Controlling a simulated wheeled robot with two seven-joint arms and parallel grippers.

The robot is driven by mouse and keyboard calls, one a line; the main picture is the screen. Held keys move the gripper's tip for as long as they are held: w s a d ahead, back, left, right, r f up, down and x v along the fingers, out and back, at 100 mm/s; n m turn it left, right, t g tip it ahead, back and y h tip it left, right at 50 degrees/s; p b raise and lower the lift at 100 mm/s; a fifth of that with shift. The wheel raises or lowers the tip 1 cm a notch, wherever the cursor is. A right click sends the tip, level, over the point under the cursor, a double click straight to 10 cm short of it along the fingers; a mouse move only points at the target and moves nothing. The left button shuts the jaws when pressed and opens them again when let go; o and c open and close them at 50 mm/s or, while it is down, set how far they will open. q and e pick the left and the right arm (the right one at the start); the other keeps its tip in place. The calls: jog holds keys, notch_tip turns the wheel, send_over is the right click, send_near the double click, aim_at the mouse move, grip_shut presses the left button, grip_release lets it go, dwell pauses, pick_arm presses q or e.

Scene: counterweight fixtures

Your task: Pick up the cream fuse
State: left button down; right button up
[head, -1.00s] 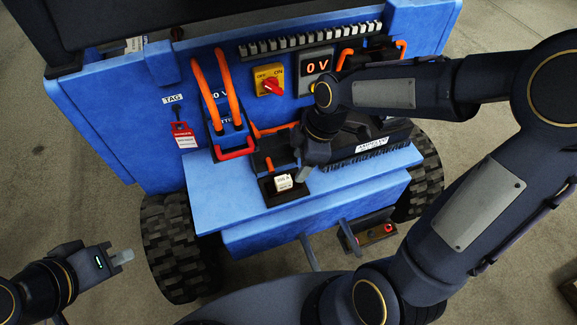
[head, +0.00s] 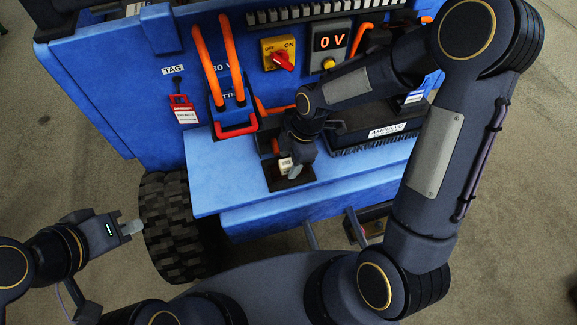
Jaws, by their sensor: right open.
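The cream fuse (head: 286,165) is a small pale block with dark print. It sits at the black holder (head: 278,182) on the blue front ledge and is partly covered by my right gripper. My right gripper (head: 295,168) is open and points down right at the fuse. One finger overlaps the fuse's right side in the picture. I cannot tell whether the fuse lies between both fingers. My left gripper (head: 131,228) hangs at the lower left beside the tyre, away from the fuse. Its fingers are seen edge-on, so their opening is unclear.
Orange cables and a red-handled plug (head: 236,130) stand behind left of the holder. A red rotary switch (head: 283,61) and a 0 V display (head: 330,38) are on the panel. The ledge's left part is clear.

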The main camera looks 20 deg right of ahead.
aim_at(284, 164)
jog(key=shift+c, duration=0.2)
jog(key=c, duration=0.9)
jog(key=shift+r, duration=0.1)
jog(key=shift+r, duration=0.55)
notch_tip(284, 164, up, 3)
jog(key=shift+s+a+f+p, duration=0.1)
jog(key=shift+s+f+p, duration=0.05)
jog(key=shift+p, duration=0.4)
jog(key=s+a+r, duration=0.1)
jog(key=s+r, duration=0.2)
jog(key=s, duration=0.1)
jog(key=s+a+r+p, duration=0.1)
jog(key=s+a+r, duration=0.1)
jog(key=s+r, duration=0.1)
jog(key=s+a+r, duration=0.2)
jog(key=s+r, duration=0.1)
jog(key=s, duration=0.2)
jog(key=shift+s+a+p, duration=0.25)
jog(key=shift+s+p, duration=0.05)
jog(key=shift+p, duration=0.1)
